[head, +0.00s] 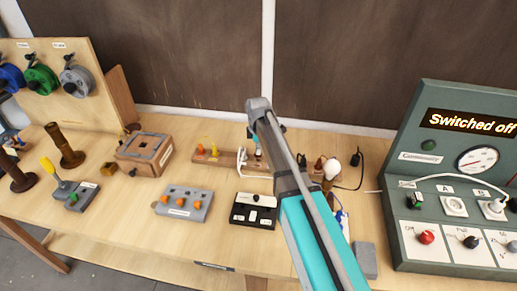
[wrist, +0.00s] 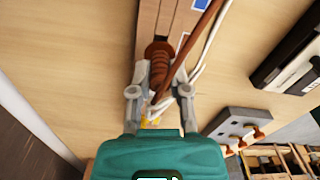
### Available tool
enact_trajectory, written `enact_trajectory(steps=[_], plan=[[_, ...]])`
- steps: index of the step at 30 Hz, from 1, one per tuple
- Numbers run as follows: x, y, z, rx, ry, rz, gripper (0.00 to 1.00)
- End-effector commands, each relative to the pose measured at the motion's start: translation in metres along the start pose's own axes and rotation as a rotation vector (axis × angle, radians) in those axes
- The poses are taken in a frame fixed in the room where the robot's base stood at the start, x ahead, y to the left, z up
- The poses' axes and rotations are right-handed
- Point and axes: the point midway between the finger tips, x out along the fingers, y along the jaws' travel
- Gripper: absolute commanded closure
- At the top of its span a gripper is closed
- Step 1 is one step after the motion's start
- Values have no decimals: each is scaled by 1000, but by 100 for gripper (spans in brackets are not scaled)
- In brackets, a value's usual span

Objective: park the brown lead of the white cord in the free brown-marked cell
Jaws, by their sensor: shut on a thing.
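My gripper (wrist: 161,92) is shut, with a brown ribbed piece (wrist: 160,66) between its fingers in the wrist view. I take this piece for the brown lead. A brown wire (wrist: 199,35) and a white cord (wrist: 209,52) run beside it, and a small yellow part shows below, between the fingers. The wooden strip (wrist: 150,16) lies under or just beyond the piece; I cannot tell whether they touch. In the head view my gripper is over this strip (head: 228,159), mostly hidden by my arm. I cannot make out the free brown-marked cell.
A grey block with orange parts (head: 175,209) and a black box (head: 255,211) stand in front of the strip. A wooden box (head: 143,155) is to the left. The green panel (head: 440,228) reading "Switched off" is at the right.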

Motion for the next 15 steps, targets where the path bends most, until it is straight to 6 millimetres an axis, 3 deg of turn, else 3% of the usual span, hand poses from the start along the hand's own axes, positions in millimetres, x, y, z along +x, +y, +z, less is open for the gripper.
enact_trajectory(steps=[15], plan=[[16, 0, -1, -1, 0, 0, 100]])
